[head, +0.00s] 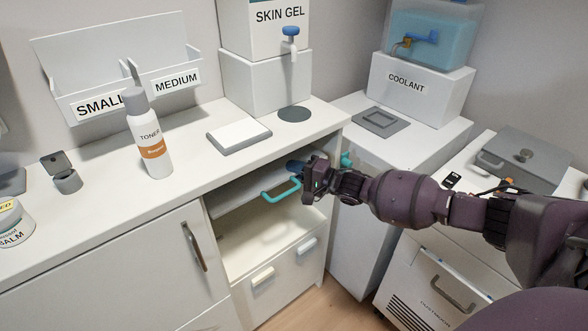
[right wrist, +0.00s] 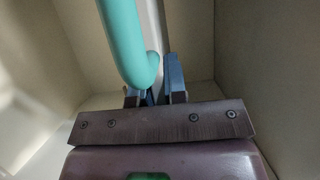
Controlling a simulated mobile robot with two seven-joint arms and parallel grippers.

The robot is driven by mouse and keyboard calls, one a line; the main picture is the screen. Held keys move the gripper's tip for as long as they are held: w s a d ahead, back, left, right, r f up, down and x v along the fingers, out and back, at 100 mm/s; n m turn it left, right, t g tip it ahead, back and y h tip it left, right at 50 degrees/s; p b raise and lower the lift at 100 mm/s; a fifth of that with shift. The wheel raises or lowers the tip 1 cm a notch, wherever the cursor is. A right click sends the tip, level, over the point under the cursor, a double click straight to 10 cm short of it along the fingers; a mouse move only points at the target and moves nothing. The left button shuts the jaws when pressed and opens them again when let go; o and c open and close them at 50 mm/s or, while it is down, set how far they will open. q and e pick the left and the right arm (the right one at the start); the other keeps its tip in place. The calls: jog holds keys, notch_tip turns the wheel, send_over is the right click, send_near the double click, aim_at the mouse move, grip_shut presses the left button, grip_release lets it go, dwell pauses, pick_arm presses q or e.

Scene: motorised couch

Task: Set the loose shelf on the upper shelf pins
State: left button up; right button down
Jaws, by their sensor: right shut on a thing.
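The loose shelf (head: 238,196), a pale board with a teal handle (head: 278,194) on its front edge, is in the upper part of the open cabinet bay. My right gripper (head: 297,167) is at the bay's upper right front, shut on the loose shelf at the right end of its handle. In the right wrist view the blue fingers (right wrist: 157,92) close beside the handle's end (right wrist: 125,45), at the board's edge. The shelf pins are not visible, so I cannot tell whether the board rests on them. My left gripper is out of view.
The counter (head: 205,170) overhangs the bay; a toner bottle (head: 149,140) and a grey-white pad (head: 238,136) stand on it. Below the bay is a front with pale handles (head: 263,277). A closed door (head: 150,260) is left, a coolant stand (head: 415,90) right.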

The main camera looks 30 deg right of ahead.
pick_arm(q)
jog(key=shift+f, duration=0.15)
pick_arm(e)
jog(key=shift+f, duration=0.3)
dwell(0.5)
jog(key=c, duration=1.1)
grip_release()
jog(key=shift+f, duration=0.1)
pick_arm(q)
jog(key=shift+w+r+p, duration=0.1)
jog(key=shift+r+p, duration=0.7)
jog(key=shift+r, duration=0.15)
pick_arm(e)
jog(key=v, duration=1.1)
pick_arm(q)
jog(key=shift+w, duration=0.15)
pick_arm(e)
jog(key=shift+w+n, duration=0.1)
jog(key=shift+n, duration=0.2)
